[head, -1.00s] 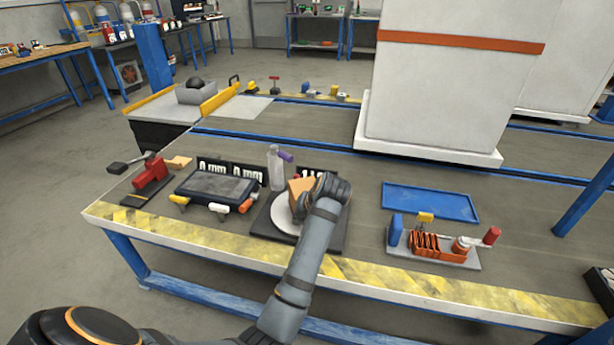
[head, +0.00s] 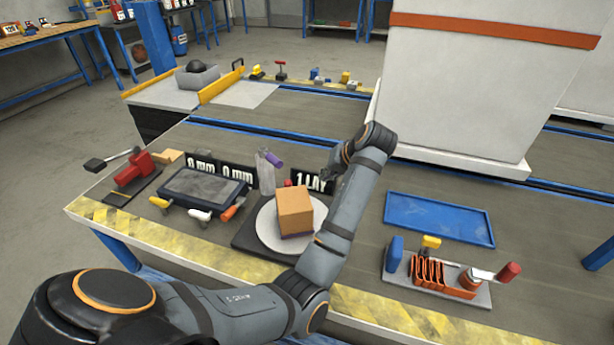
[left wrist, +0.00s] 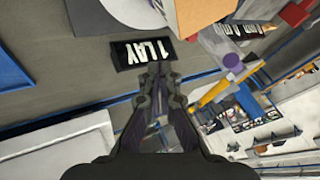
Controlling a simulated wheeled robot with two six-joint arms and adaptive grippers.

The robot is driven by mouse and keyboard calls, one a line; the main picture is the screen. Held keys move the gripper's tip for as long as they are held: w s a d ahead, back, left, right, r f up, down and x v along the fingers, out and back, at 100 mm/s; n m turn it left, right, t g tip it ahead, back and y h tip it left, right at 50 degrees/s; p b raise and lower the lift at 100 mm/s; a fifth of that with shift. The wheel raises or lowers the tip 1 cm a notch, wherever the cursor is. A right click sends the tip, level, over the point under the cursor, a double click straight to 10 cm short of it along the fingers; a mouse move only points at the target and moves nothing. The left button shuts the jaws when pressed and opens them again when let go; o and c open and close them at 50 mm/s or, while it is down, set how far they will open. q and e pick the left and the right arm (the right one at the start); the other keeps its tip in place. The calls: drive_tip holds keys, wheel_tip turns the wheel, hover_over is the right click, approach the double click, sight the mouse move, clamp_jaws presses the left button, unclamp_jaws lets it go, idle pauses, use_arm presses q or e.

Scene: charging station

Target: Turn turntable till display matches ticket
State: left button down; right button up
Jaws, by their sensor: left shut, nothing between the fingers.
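The turntable (head: 266,228) is a pale round disc on a dark square base near the table's front edge. An orange-brown box (head: 295,212) stands on the disc. Black display signs stand behind: two read "0 mm" (head: 238,172) and one reads "1 LAY" (head: 307,183), its right end partly covered by my gripper. I cannot make out which item is the ticket. My left gripper (head: 336,172) is shut and empty, behind and right of the box, apart from it. In the left wrist view its fingertips (left wrist: 155,74) are beside the "1 LAY" sign (left wrist: 142,52). My right gripper is not in view.
A clear bottle with a purple cap (head: 268,170) stands behind the disc. A dark tablet-like panel (head: 203,191) and several coloured-handled tools lie left. A blue tray (head: 438,218) and a grey tool holder (head: 398,272) are right. A large white block (head: 480,90) stands behind.

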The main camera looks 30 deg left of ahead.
use_arm(q)
drive_tip(key=b+x, duration=0.1)
drive_tip(key=x, duration=0.2)
drive_tip(key=b+x, duration=0.1)
drive_tip(key=x, duration=0.2)
drive_tip(key=b+x, duration=0.1)
drive_tip(key=x, duration=0.2)
drive_tip(key=shift+s+f, duration=0.1)
drive_tip(key=shift+s, duration=0.15)
drive_tip(key=a, duration=0.2)
drive_tip(key=a+b, duration=0.1)
drive_tip(key=shift+s+a+f, duration=0.25)
drive_tip(key=shift+s, duration=0.1)
drive_tip(key=shift+s+a+r, duration=0.1)
drive_tip(key=shift+s+a, duration=0.05)
drive_tip(key=shift+a, duration=0.25)
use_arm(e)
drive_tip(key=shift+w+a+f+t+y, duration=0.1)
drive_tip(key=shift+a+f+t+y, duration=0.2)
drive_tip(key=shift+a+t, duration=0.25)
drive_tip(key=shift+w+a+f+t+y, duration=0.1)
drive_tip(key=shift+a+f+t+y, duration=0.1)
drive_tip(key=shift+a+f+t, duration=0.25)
use_arm(q)
drive_tip(key=shift+a, duration=0.1)
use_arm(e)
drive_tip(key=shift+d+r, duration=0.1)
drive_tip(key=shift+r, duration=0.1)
